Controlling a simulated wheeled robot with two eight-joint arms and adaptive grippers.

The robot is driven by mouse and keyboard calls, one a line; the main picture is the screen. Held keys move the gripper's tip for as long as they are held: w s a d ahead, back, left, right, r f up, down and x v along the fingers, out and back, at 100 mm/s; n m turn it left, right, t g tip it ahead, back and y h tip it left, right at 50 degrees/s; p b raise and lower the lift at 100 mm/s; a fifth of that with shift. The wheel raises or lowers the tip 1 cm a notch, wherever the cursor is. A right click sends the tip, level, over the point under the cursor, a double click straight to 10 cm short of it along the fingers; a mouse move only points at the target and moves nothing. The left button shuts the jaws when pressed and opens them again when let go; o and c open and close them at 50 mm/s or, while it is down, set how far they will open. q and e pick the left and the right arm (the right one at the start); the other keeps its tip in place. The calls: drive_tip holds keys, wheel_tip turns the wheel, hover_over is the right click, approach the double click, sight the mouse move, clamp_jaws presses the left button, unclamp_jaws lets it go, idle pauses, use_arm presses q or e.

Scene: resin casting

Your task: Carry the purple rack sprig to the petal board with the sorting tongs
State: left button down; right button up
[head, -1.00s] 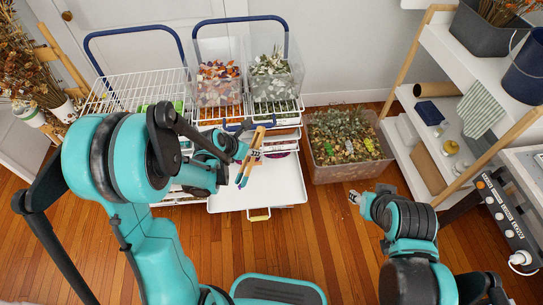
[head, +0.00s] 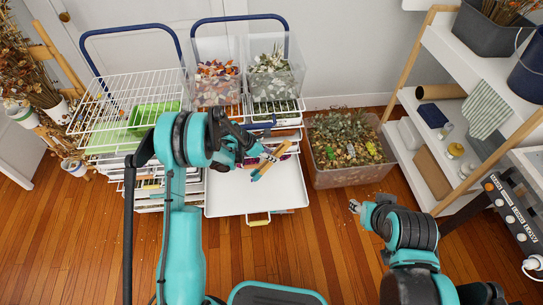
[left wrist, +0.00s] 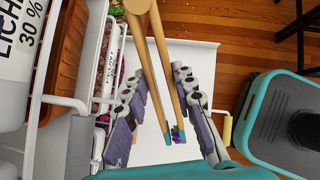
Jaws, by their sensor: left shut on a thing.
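My left gripper (head: 250,155) is shut on the wooden sorting tongs (head: 268,163), above the white pulled-out drawer. In the left wrist view the tongs (left wrist: 160,65) run between my left gripper's fingers (left wrist: 157,75), their teal tips pointing down the picture. A small purple piece (left wrist: 177,131), likely the sprig, shows at the tips; whether they pinch it is unclear.
Wire racks hold clear bins of orange petals (head: 217,83) and pale leaves (head: 275,80), and a green tray (head: 152,115). A clear bin of dried plants (head: 345,150) stands right of the drawer. A white shelf (head: 440,145) is farther right.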

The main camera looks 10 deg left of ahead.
use_arm(q)
drive_tip(key=shift+f, duration=0.1)
wheel_tip(320, 180, down, 9)
drive_tip(key=b, duration=0.4)
drive_tip(key=shift+b, duration=0.4)
drive_tip(key=c, duration=1.6)
unclamp_jaws()
drive_tip(key=shift+c, duration=0.2)
wheel_tip(320, 180, up, 10)
drive_tip(key=p, duration=0.5)
